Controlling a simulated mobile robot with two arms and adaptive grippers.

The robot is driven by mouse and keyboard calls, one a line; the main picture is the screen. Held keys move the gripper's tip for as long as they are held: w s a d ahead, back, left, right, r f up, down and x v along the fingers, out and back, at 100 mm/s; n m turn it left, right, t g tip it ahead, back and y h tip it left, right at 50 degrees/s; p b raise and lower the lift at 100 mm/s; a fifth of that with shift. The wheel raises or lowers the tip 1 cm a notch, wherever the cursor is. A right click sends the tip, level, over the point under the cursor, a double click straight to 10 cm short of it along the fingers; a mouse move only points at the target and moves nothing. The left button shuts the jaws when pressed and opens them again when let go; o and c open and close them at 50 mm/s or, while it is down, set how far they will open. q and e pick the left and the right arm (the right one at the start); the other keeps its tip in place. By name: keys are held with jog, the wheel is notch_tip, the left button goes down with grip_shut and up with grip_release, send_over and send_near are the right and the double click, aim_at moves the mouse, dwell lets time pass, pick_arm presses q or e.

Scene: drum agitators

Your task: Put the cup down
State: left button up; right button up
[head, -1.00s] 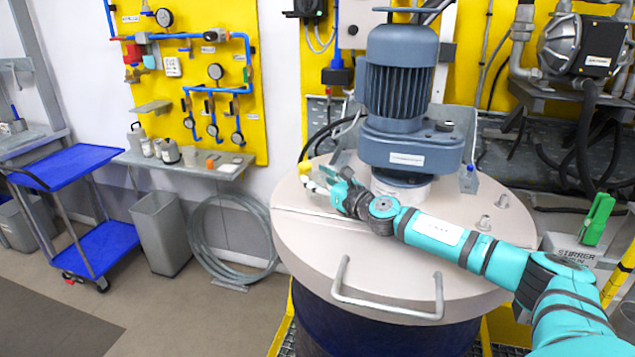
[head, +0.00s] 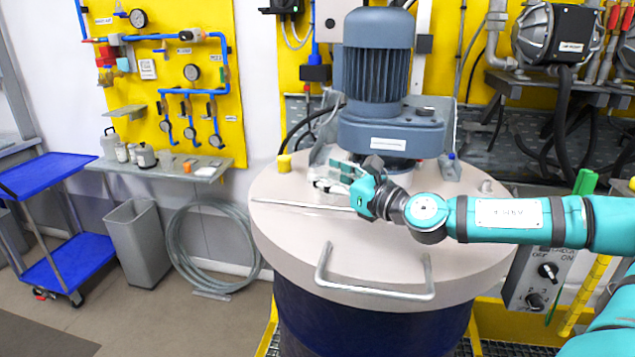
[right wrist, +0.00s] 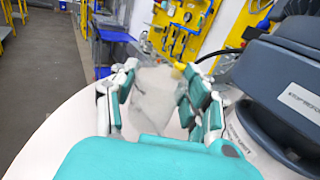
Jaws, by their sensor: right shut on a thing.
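A clear, see-through cup (right wrist: 153,98) is between the fingers of my right gripper in the right wrist view. My right gripper (head: 335,178) is shut on it, with a teal and white finger on each side. In the head view the gripper is low over the pale round drum lid (head: 290,222), in front of the motor's base. The cup is hard to make out there among the fingers. I cannot tell whether its bottom touches the lid. My left gripper is not in view.
The blue-grey stirrer motor (head: 376,85) stands on the lid close behind the gripper. A yellow cap (head: 284,163) is at the lid's left edge and a metal handle (head: 375,293) at its front. The lid's front left is clear. A switch box (head: 535,280) is at right.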

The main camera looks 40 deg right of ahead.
jog(key=shift+s+a+r, duration=0.1)
jog(key=shift+s, duration=0.55)
